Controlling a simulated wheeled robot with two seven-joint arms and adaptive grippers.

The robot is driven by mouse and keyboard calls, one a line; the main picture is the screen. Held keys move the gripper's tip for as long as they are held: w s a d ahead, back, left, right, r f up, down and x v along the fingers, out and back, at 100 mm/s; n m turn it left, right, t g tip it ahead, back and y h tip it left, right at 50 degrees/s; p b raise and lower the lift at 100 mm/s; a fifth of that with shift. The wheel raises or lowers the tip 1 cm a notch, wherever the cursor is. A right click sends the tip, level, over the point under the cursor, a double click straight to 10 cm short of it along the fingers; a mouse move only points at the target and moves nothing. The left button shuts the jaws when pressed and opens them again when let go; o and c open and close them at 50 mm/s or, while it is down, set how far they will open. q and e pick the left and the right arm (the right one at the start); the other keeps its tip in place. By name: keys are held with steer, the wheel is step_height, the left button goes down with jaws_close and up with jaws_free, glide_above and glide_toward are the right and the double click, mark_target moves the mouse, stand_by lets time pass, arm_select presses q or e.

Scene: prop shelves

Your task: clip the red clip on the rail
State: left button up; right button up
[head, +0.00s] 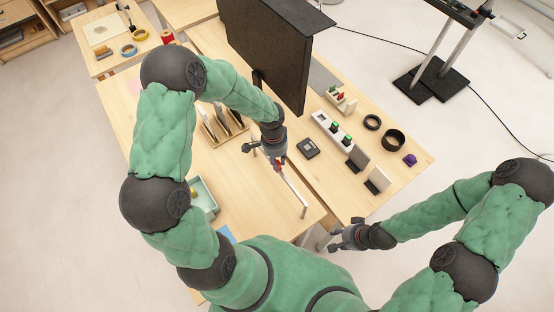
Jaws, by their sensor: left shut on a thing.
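My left gripper (278,163) is over the near table, shut on a small red piece, the red clip (284,160), which is mostly hidden by the fingers. The rail (294,190) is a thin pale bar running down and right from just below the gripper, with an upright end post (304,212) near the table's edge. I cannot tell whether the clip touches the rail. My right gripper (340,238) is beyond the table's near right edge, apart from the rail; its fingers are too small to read.
A tall black panel (265,50) stands behind the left gripper. A wooden rack (222,125) and a pale green tray (203,195) lie left. A dark square device (307,148), a white strip with buttons (333,130), black rings (393,140) and a purple object (410,160) lie right.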

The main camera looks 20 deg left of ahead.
arm_select(q)
steer(key=shift+f, duration=0.1)
stand_by(0.3)
steer(key=o, duration=1)
steer(key=r, duration=0.4)
steer(key=a+r, duration=0.1)
steer(key=r, duration=0.7)
steer(key=shift+w+a, duration=0.15)
steer(key=shift+w, duration=0.2)
steer(key=shift+f, duration=0.1)
